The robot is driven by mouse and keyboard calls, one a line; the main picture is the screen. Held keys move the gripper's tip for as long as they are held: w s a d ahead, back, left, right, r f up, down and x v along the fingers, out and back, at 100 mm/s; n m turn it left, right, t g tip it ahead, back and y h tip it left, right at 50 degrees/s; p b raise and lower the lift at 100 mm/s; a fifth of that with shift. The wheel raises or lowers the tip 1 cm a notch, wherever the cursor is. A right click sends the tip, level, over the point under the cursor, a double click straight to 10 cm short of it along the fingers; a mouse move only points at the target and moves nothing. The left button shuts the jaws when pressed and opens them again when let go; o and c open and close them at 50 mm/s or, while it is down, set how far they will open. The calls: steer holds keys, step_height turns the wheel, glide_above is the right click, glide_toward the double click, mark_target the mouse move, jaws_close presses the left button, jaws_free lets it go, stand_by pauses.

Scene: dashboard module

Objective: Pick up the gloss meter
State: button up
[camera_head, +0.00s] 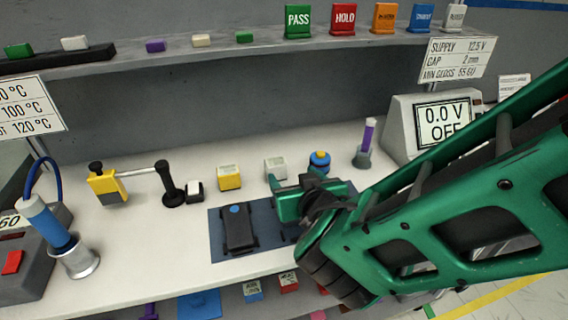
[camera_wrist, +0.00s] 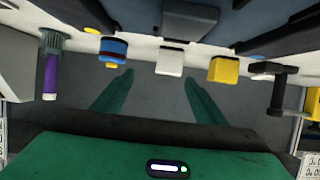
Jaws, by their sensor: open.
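No label marks the gloss meter, so I cannot tell for sure which object it is. A small pale box (camera_head: 275,168) and a yellow box with a light top (camera_head: 229,177) stand on the white bench. In the wrist view the pale box (camera_wrist: 170,61) lies ahead between my two green fingers, and the yellow box (camera_wrist: 222,69) is right of it. My gripper (camera_head: 284,191) is open, with nothing seen between its fingers (camera_wrist: 159,77). In the head view it is just in front of the pale box, above the dark blue mat (camera_head: 217,249).
A dark module (camera_head: 238,228) lies on the mat. A blue and yellow round object (camera_head: 319,161) and a purple tube in a holder (camera_head: 366,143) stand right of the pale box. A black stand (camera_head: 171,187) is at left. A shelf (camera_head: 220,51) runs behind.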

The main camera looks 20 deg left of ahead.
mark_target(279, 166)
steer(key=x, duration=0.3)
steer(key=a+x, duration=0.1)
steer(key=shift+a, duration=0.2)
steer(key=shift+a+x, duration=0.25)
steer(key=shift+x, duration=2.85)
steer(key=shift+r, duration=0.2)
steer(key=c, duration=1.2)
